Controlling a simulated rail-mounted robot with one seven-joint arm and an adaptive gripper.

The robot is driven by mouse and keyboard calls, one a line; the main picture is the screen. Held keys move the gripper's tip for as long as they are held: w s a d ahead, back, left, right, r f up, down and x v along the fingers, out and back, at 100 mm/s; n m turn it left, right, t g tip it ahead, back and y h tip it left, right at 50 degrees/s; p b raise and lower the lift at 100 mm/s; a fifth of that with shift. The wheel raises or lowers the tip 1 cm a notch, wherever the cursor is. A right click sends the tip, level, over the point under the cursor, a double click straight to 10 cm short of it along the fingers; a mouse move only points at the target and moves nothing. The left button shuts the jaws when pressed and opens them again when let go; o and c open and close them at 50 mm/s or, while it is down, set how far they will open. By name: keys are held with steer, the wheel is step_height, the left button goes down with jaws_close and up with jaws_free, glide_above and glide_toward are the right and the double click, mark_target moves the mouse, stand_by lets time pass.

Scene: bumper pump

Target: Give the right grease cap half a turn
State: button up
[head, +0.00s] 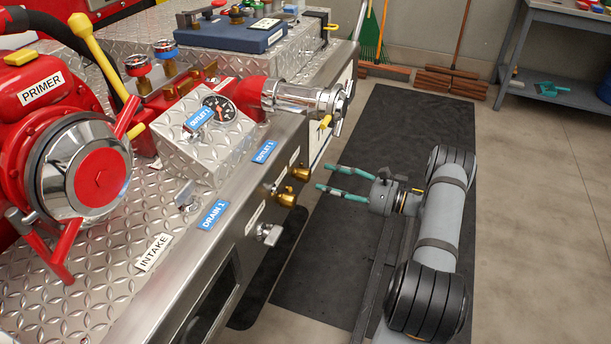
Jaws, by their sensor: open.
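Two brass fittings, which look like the grease caps, stick out from the bumper's front face. The right one (300,173) is slightly farther along the bumper, and the left one (284,195) is nearer to the camera. My gripper (331,178) has teal fingers, which are spread apart with nothing between them. It points left toward the brass fittings and appears a short gap to the right of them. The fine shape of the caps is too small to tell.
A silver drain valve (268,234) sits nearer along the same face. The chrome outlet (310,98) with a yellow lever juts out beyond and above the caps. A red primer pump (85,165) stands on the diamond-plate deck.

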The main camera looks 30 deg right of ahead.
mark_target(305, 175)
steer(key=x, duration=0.7)
steer(key=shift+w+a, duration=0.2)
steer(key=shift+c, duration=0.7)
steer(key=c, duration=1)
